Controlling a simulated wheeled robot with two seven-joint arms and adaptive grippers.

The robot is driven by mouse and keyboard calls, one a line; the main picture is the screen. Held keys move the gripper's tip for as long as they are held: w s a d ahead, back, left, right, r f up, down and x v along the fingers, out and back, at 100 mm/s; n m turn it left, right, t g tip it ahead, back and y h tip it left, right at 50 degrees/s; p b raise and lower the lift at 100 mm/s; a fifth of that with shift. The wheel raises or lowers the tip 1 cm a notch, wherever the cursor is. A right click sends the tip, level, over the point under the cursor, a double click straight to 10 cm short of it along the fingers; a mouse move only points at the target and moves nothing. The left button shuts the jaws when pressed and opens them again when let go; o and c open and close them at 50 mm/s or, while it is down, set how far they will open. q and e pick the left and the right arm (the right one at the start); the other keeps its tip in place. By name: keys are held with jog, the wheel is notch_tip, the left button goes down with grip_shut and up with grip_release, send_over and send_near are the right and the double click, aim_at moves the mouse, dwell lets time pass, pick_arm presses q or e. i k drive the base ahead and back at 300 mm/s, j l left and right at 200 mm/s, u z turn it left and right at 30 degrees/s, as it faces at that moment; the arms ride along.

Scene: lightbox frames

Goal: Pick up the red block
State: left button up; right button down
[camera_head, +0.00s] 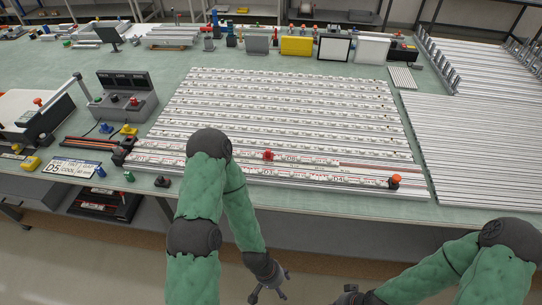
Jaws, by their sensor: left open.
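A small red block (268,155) sits on the lower rows of the white rail panel (290,120) on the green table, just right of my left arm's elbow. My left gripper (268,295) hangs below the table's front edge, well short of the block, with its fingers spread and nothing between them. My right gripper (350,298) shows only in part at the bottom edge of the picture, also away from the block; its fingers cannot be made out. An orange-red knob (394,181) stands at the panel's lower right.
A grey control box (124,97) and a labelled plate (73,168) lie on the left. Long metal rails (475,145) cover the right side. A yellow box (296,45) and several other boxes line the back. The table's front edge runs between both grippers and the panel.

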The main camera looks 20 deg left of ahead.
aim_at(269, 156)
jog(key=u, duration=0.85)
jog(key=i+l+u, duration=0.1)
jog(key=u, duration=0.35)
jog(key=i+l+u, duration=0.1)
jog(key=u, duration=0.3)
jog(key=l+u, duration=0.3)
jog(key=u, duration=0.15)
jog(key=i+l+u, duration=0.1)
jog(key=l+u, duration=0.15)
jog(key=u, duration=0.15)
jog(key=l, duration=0.3)
